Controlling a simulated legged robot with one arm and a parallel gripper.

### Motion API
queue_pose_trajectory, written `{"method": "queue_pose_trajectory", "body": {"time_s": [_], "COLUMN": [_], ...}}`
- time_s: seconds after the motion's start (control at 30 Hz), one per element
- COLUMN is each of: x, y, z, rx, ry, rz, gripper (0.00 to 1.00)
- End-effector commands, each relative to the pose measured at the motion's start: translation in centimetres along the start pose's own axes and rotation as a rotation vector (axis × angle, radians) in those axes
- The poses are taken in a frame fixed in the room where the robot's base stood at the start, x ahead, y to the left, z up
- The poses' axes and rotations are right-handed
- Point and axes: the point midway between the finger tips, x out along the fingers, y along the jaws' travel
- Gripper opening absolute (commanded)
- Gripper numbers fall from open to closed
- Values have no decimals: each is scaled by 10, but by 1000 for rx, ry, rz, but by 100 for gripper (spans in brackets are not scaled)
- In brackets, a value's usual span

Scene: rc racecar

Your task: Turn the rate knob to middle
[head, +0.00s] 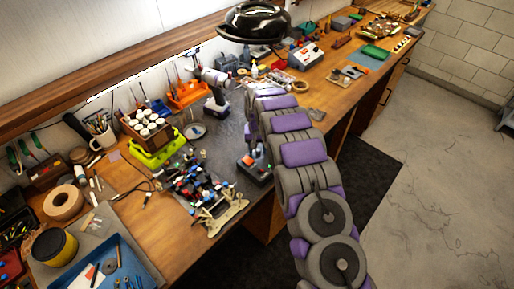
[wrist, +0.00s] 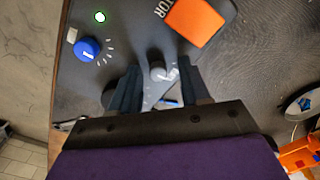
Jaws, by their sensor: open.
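A dark control box (wrist: 125,30) fills the upper part of the wrist view. It also shows in the head view as a small dark box with a red part (head: 255,171), beside my arm. A grey knob (wrist: 158,70) with white tick marks stands on it, between the fingers of my gripper (wrist: 158,86). The fingers are open, one on each side of this knob, with a gap showing on both sides. A blue knob (wrist: 87,49) with a white pointer line and ticks is to the left. I cannot read which knob is the rate knob. My fingers are hidden in the head view.
The box also carries a lit green lamp (wrist: 100,17) and an orange part (wrist: 195,20). In the head view, an RC car chassis (head: 205,185) lies left of the box on the dark mat. A cordless drill (head: 215,90) stands behind. The bench is cluttered; the floor at right is clear.

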Motion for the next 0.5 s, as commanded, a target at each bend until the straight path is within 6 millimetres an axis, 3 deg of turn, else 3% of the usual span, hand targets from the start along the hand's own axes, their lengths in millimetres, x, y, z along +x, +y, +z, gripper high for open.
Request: {"method": "queue_pose_trajectory", "body": {"time_s": [0.23,0.5], "x": [-18,-75], "y": [0,-1], "z": [-1,-2], "rx": [0,0], "ry": [4,6], "rz": [-1,-1], "gripper": [46,46]}}
